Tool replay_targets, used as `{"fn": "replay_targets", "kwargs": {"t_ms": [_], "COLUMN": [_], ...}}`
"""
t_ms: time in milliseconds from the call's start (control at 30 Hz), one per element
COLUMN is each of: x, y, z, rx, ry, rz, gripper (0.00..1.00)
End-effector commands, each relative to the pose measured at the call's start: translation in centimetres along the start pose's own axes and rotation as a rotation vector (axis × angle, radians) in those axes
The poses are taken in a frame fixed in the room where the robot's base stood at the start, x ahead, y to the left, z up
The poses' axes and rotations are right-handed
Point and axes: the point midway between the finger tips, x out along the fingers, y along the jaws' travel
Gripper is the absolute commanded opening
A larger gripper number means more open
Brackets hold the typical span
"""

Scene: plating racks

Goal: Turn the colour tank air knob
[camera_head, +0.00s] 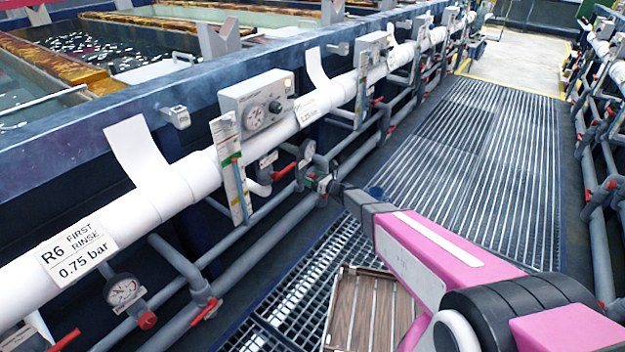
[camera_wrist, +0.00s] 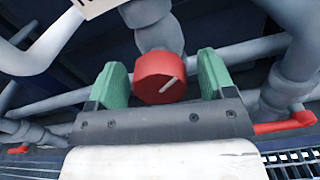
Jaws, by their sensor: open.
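A round red knob (camera_wrist: 155,72) with a white pointer line on its face sits at the end of a grey pipe fitting in the wrist view. The line slants up to the right. My gripper (camera_wrist: 162,62) is open, with one green finger on each side of the knob. A gap shows on both sides, wider on the right. In the head view my gripper (camera_head: 323,182) is at the pipes below the white main, beside a small gauge (camera_head: 307,149). The knob between the fingers cannot be made out there. No readable label identifies this knob.
A grey box with a dial (camera_head: 256,108) and a hanging coloured strip (camera_head: 231,165) are near my gripper. A red lever (camera_wrist: 285,125) is right of the fingers. A wooden slatted crate (camera_head: 370,310) stands on the grating. The walkway (camera_head: 490,140) beyond is clear.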

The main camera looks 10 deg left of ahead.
Motion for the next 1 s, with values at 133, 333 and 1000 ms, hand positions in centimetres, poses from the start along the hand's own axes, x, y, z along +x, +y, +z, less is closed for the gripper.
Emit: {"fn": "replay_targets", "kwargs": {"t_ms": [133, 333, 1000], "x": [-0.7, -4.0, -10.8], "y": [0.1, 0.1, 0.0], "z": [0.0, 0.1, 0.0], "rx": [0.000, 0.000, 0.000], "ry": [0.000, 0.000, 0.000], "rz": [-0.001, -0.003, 0.001], "gripper": [0.76, 0.76, 0.76]}}
